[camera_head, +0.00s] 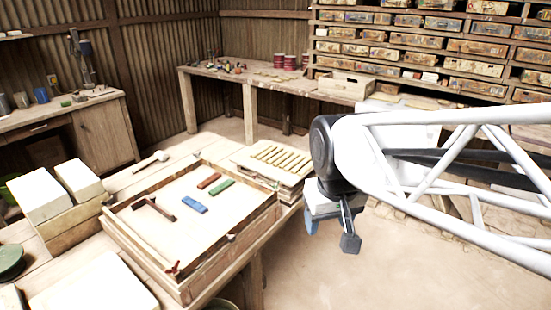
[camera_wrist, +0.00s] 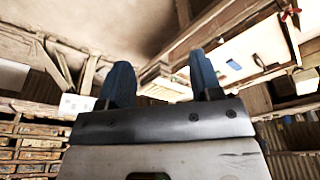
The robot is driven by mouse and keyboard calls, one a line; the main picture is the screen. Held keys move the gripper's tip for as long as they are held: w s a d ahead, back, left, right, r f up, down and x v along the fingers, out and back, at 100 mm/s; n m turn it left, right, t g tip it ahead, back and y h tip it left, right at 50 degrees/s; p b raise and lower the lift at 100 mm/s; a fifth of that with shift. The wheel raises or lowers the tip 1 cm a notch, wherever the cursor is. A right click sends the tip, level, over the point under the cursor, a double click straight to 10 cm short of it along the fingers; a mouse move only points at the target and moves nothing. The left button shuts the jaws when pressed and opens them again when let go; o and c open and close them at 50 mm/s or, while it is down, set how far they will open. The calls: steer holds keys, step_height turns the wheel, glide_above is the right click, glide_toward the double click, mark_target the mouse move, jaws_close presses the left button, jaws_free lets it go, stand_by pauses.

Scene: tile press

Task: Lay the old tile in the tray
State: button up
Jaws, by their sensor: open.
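A shallow wooden tray-like frame (camera_head: 236,248) with a pale floor sits on the near bench, left of my gripper. In it lie a blue bar (camera_head: 194,204), a green bar (camera_head: 221,189), a red bar (camera_head: 208,181) and a dark T-shaped piece (camera_head: 153,208). I cannot tell which thing is the old tile. My gripper (camera_head: 331,232) is open and empty, hanging over the floor to the right of the bench, clear of everything. Its blue fingers show apart in the wrist view (camera_wrist: 160,72); the blue bar also shows there (camera_wrist: 234,65).
A slatted rack (camera_head: 283,158) stands behind the frame. White-topped blocks (camera_head: 40,194) stand at its left. An open wooden box (camera_head: 345,86) is on the back bench (camera_head: 222,74). Shelves of drawers (camera_head: 430,42) line the back wall. The floor below my gripper is clear.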

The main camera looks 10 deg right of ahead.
steer(key=s+d+f+m, duration=0.1)
steer(key=s+f, duration=0.1)
steer(key=s, duration=0.4)
steer(key=shift+s+d, duration=0.35)
